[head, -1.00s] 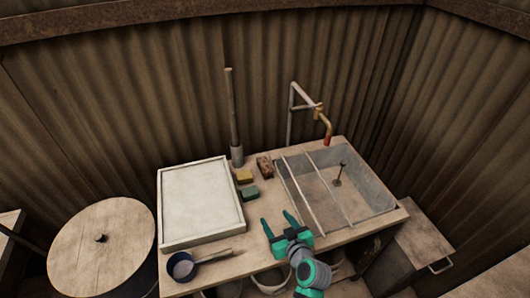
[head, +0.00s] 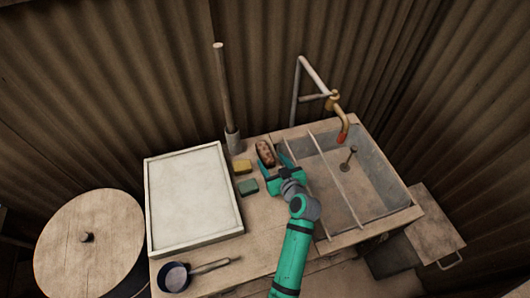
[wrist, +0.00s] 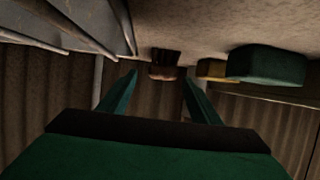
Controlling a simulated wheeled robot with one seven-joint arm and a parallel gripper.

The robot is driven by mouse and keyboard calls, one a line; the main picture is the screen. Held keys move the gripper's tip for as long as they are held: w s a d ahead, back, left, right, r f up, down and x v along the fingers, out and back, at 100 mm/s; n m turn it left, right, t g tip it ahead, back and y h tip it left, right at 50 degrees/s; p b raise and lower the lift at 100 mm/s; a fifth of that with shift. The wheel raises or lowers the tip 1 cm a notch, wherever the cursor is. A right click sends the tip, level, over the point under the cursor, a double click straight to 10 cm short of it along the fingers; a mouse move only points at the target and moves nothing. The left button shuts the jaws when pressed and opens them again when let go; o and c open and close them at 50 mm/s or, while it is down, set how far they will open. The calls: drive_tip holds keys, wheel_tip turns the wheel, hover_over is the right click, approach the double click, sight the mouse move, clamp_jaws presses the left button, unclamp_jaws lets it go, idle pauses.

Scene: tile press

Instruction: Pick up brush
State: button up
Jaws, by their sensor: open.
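A small brown brush (head: 265,152) sits on the wooden counter between the sink and two small blocks. In the wrist view the brush (wrist: 164,64) shows beyond my fingertips, dark on one part and lighter brown on the other. My gripper (head: 275,159) is open and reaches over the counter toward the brush. In the wrist view its two green fingers (wrist: 160,78) spread apart, with the brush lined up between them. From the head view I cannot tell whether the fingers touch the brush.
A yellow block (head: 242,167) and a green block (head: 248,187) lie just left of the gripper. The sink (head: 380,173), with bars across it, is at right. A framed white board (head: 190,200), a blue pan (head: 175,277) and an upright pole (head: 224,95) stand nearby.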

sight(265, 153)
drive_tip(key=shift+x, duration=3.4)
drive_tip(key=shift+a+r, duration=0.2)
drive_tip(key=c, duration=1.2)
